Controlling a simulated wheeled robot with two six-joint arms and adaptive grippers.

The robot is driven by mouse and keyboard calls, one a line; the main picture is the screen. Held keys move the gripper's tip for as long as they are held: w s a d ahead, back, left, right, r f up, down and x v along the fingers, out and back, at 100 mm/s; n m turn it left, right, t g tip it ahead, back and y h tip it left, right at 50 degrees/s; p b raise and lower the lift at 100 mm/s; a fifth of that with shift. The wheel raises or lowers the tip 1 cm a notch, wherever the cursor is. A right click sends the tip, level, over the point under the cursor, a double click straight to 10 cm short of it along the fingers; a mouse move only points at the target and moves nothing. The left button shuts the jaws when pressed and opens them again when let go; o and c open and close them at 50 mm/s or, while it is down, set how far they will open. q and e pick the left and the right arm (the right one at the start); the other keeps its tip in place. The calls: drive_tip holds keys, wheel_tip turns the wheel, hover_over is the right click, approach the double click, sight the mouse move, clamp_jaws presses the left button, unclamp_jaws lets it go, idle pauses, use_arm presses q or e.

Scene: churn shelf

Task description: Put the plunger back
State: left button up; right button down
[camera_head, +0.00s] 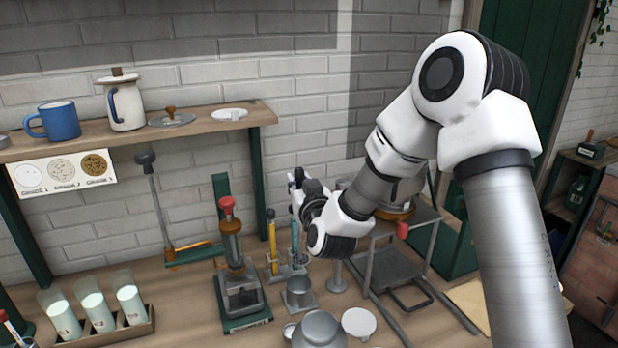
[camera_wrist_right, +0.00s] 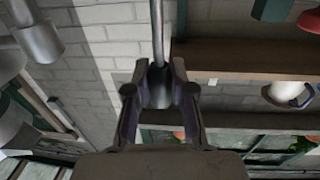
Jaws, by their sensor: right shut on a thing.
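My right gripper (camera_wrist_right: 158,88) is shut on the plunger, gripping its dark grey cylindrical end (camera_wrist_right: 157,86). A thin metal rod (camera_wrist_right: 157,30) runs from that end out of the top of the right wrist view. In the head view my right gripper (camera_head: 299,184) is above the bench, near the wall. The plunger cannot be clearly made out there, and how close its far end is to anything is unclear. My left gripper is not in view.
A red-topped press (camera_head: 232,250), a yellow tool (camera_head: 272,240) and a teal-topped tube (camera_head: 295,240) stand near the gripper. A small metal cup (camera_head: 299,291) and a larger vessel (camera_head: 319,330) stand in front. The shelf (camera_head: 190,129) is at upper left.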

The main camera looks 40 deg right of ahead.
drive_tip(key=shift+a+f, duration=0.2)
drive_tip(key=shift+f, duration=0.25)
drive_tip(key=f+b, duration=0.3)
drive_tip(key=f, duration=0.1)
drive_tip(key=f+b, duration=0.3)
drive_tip(key=f, duration=0.1)
drive_tip(key=f+b, duration=0.4)
drive_tip(key=shift+a+f, duration=0.1)
drive_tip(key=shift+a, duration=0.15)
drive_tip(key=shift+s, duration=0.1)
drive_tip(key=c, duration=0.9)
unclamp_jaws()
